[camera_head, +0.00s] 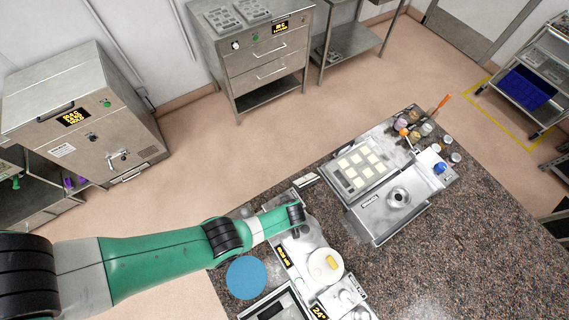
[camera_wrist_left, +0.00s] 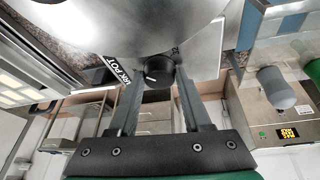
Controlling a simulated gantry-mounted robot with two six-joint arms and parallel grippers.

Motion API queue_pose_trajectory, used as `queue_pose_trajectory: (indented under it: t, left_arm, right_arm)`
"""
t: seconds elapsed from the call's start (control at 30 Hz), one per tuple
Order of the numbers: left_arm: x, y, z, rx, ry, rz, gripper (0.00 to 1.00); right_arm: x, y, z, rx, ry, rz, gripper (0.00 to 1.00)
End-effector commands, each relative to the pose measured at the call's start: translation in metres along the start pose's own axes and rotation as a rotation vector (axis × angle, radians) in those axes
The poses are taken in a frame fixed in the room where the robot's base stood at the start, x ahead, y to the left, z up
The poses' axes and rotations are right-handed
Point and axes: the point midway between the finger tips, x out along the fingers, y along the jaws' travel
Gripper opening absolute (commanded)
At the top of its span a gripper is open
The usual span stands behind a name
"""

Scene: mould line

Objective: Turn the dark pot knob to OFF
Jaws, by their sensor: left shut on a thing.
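The dark pot knob (camera_wrist_left: 156,72) is a black round knob with a short white pointer line, on the unit labelled "DARK POT" (camera_wrist_left: 120,72) in the left wrist view. The pointer lies at a slight slant across the picture. My left gripper (camera_wrist_left: 157,76) is shut on the knob, one finger on each side. In the head view my left gripper (camera_head: 293,218) reaches down at the worktop equipment, and the knob is hidden there. The knob's scale marks are too small or covered to read. My right gripper is not in view.
A mould tray (camera_head: 360,168) and several small jars (camera_head: 415,130) stand farther back. The speckled worktop (camera_head: 470,220) is clear at right.

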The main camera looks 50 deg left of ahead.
Motion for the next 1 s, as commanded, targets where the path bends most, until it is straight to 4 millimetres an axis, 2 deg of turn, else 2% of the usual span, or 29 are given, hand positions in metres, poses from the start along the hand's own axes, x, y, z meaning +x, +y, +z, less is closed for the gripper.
queue_pose_trajectory:
  t: [0.2, 0.5, 1.0]
  left_arm:
    - [0.003, 0.003, 0.001, -0.166, 0.008, -0.067, 0.00]
    - [0.003, 0.004, 0.001, -0.316, 0.016, -0.127, 0.00]
    - [0.001, 0.003, 0.000, -0.367, 0.019, -0.148, 0.00]
  right_arm:
    - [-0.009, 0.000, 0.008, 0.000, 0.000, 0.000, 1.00]
    - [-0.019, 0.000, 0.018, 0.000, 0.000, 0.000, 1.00]
    - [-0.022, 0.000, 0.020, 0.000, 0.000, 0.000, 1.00]
